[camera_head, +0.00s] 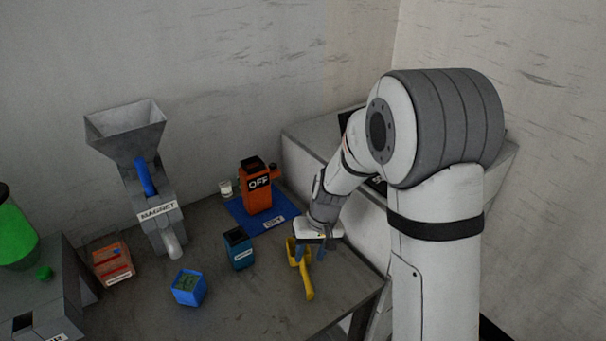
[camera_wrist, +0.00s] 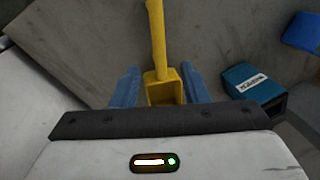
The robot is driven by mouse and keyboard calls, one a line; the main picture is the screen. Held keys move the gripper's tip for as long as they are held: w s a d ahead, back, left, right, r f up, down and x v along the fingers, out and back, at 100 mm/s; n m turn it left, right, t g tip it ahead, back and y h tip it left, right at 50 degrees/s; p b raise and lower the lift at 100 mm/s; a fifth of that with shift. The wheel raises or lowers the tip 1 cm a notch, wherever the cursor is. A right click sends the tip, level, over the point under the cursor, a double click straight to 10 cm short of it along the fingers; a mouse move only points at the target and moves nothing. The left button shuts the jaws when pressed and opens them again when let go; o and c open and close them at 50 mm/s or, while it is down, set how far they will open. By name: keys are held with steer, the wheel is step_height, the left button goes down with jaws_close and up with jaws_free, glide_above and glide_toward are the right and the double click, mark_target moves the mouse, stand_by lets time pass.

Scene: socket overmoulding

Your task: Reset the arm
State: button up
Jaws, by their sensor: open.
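My gripper (camera_head: 311,252) is at the right part of the table, pointing down at a yellow scoop. In the wrist view its two blue fingers (camera_wrist: 162,88) stand apart on either side of the yellow scoop (camera_wrist: 160,75). In the head view the scoop (camera_head: 307,281) lies with its handle toward the table's front edge and its cup beside the fingers. The fingers look open, with a gap to the scoop's cup. Part of the cup is hidden by my gripper.
A teal container (camera_head: 239,248), blue box (camera_head: 189,288), orange OFF device (camera_head: 257,187) on a blue mat (camera_head: 241,220), and hopper machine (camera_head: 146,180) stand left. A red-orange box (camera_head: 113,264) and green cylinder (camera_head: 14,233) are further left. A grey block (camera_head: 307,146) stands behind my arm.

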steer(key=s+d+r+m+t+h, duration=0.1)
steer(key=s+d+r, duration=0.5)
steer(key=s+r, duration=0.2)
steer(key=s+d+r+m+t+h, duration=0.1)
steer(key=s+d+r+t, duration=0.1)
steer(key=s+d+r, duration=0.4)
steer(key=s+r, duration=0.2)
steer(key=s, duration=0.2)
steer(key=shift+s+d+r, duration=0.15)
steer(key=shift+s+r, duration=0.05)
steer(key=shift+r, duration=0.2)
steer(key=shift+c, duration=0.5)
